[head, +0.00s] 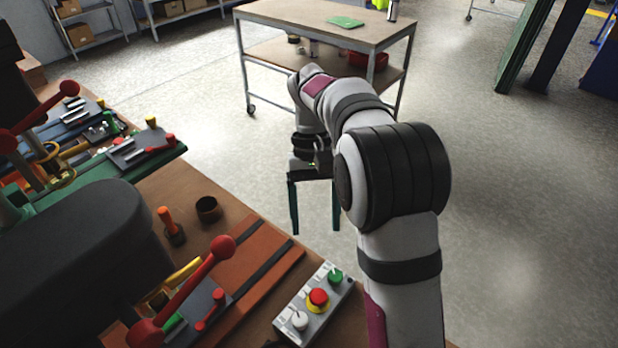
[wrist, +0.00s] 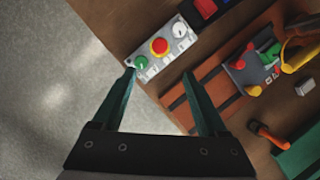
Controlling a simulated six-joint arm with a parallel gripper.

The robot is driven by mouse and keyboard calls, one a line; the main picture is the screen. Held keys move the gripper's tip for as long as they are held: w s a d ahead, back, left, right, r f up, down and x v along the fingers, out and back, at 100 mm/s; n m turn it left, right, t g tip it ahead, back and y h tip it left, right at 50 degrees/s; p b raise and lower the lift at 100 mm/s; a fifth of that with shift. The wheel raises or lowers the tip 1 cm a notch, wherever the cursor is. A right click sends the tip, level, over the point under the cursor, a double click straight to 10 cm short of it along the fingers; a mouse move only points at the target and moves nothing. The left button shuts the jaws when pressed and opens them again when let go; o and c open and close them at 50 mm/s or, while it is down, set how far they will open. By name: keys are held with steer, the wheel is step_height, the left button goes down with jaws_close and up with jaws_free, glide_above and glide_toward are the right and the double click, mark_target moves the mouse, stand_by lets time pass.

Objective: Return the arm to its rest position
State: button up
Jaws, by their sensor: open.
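My gripper (head: 315,207) hangs from the end of my white arm, pointing down beside the edge of the wooden workbench (head: 167,190). Its two long dark green fingers are spread wide with nothing between them. In the wrist view, my gripper (wrist: 165,84) is also open and empty. A grey control box (head: 309,305) with a red button on a yellow base, a green knob and a white knob lies on the bench, in front of the gripper. In the wrist view the control box (wrist: 183,44) shows beyond the fingertips, and I cannot tell the exact gap.
Red-knobbed levers (head: 192,285), an orange-handled tool (head: 170,222) and a small dark cup (head: 208,209) crowd the bench at left. A wheeled cart (head: 310,26) stands behind the arm. The floor (head: 520,200) at right is clear.

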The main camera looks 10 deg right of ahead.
steer(key=s+d+r+m+t+y, duration=0.1)
steer(key=s+r+m+t, duration=0.25)
steer(key=s, duration=1.35)
steer(key=s+f+m, duration=0.2)
steer(key=s+f, duration=0.1)
steer(key=s, duration=0.4)
steer(key=shift+s+t+y, duration=0.25)
steer(key=shift+t+y, duration=0.1)
steer(key=shift+y, duration=0.05)
steer(key=shift+a, duration=0.1)
